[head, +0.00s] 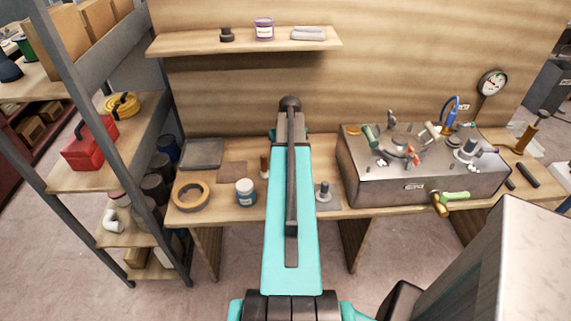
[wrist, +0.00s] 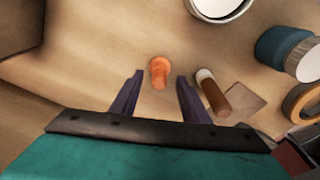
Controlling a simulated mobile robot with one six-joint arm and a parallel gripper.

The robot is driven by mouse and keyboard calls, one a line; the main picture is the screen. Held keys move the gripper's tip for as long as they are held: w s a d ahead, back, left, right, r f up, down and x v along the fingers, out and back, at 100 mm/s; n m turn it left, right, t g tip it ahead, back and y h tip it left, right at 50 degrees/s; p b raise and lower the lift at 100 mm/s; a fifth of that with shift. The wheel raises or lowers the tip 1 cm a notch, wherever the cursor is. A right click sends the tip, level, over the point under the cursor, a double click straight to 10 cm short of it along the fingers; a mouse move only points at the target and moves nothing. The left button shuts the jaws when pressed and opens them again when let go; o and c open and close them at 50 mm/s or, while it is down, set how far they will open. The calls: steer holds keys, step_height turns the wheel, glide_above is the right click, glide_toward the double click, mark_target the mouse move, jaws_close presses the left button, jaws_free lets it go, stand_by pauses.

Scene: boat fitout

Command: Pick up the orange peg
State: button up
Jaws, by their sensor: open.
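The orange peg (wrist: 159,72) stands on the wooden bench in the wrist view, seen from above. My gripper (wrist: 159,77) is open, and its two dark fingers point toward the peg. The peg appears in the gap between the fingertips, with space on both sides. I cannot tell whether the tips are level with it or still above it. No contact shows. In the head view the peg is hidden behind my teal arm.
A brown cylinder with a pale end (wrist: 212,93) is close to the right finger. Beyond are a blue jar (head: 245,192), a tape ring (head: 191,195) and a flat brown square (head: 231,172).

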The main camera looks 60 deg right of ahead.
steer(key=shift+w+d+f+p, duration=0.1)
steer(key=shift+f+p, duration=0.25)
steer(key=shift+f, duration=0.65)
steer(key=shift+w+d+f+p, duration=0.1)
steer(key=shift+f+p, duration=0.2)
steer(key=shift+f, duration=0.7)
steer(key=c, duration=0.9)
steer(key=shift+r, duration=0.15)
steer(key=shift+r+b, duration=0.65)
steer(key=shift+r, duration=0.45)
steer(key=s+b, duration=0.1)
steer(key=s, duration=0.4)
steer(key=s+a+r+b, duration=0.1)
steer(key=s, duration=0.4)
steer(key=s+r+b, duration=0.1)
steer(key=s+b, duration=0.1)
steer(key=s, duration=0.4)
steer(key=shift+a+r, duration=0.2)
steer(key=shift+r, duration=0.05)
steer(key=shift+w, duration=0.1)
